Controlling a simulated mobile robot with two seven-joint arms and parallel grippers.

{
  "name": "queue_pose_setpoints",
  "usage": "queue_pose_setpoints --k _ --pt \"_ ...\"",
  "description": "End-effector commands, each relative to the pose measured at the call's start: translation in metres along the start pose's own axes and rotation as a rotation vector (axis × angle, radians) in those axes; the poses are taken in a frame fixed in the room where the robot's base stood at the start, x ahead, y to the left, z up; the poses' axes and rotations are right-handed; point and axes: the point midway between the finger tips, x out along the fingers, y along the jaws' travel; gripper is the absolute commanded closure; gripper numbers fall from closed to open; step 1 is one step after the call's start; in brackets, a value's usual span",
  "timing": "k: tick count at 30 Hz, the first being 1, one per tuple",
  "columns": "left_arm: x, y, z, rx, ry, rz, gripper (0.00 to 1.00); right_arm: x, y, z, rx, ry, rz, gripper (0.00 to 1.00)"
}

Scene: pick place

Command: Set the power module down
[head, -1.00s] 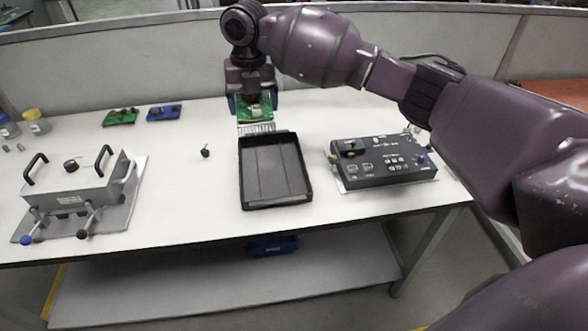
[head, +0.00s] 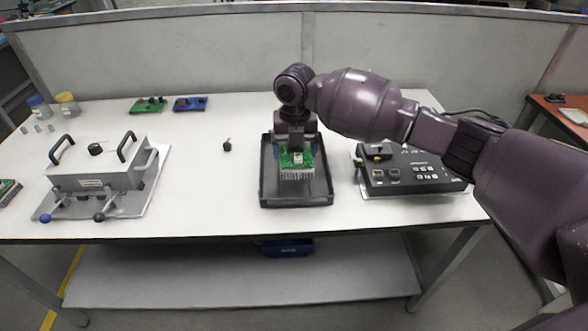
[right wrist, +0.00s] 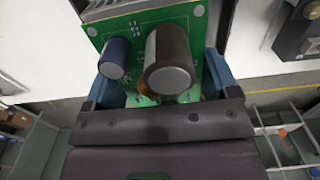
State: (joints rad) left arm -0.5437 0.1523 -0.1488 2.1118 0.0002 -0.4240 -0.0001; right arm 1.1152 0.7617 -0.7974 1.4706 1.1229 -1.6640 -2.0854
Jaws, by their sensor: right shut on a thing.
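The power module (head: 297,160) is a green circuit board with a silver finned heatsink. In the head view it is over the black tray (head: 266,185), inside the tray's outline. I cannot tell whether it touches the tray floor. My right gripper (head: 296,146) is shut on it from behind. In the right wrist view the module (right wrist: 160,22) shows a blue capacitor and a larger dark one, between the blue fingertips of my right gripper (right wrist: 160,85). My left gripper is not in view.
A dark control box (head: 410,172) stands right of the tray. A grey fixture with black handles (head: 95,175) is at the left. Green (head: 148,104) and blue (head: 190,103) boards lie at the back. A small black part (head: 227,145) lies left of the tray. White table between is clear.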

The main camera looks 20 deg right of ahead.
Motion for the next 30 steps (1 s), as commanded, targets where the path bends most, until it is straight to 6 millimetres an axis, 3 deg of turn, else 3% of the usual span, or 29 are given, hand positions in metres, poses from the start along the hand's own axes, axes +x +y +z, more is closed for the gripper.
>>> queue_pose_setpoints --k 8,18,30 --pt "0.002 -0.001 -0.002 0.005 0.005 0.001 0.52 0.015 0.000 0.001 0.000 -0.002 0.001 0.58" --pt "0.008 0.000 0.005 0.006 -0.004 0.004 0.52 0.065 0.000 0.000 0.001 0.001 0.001 0.58" --pt "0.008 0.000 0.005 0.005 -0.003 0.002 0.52 0.069 0.000 0.001 0.000 -0.003 0.002 0.58"
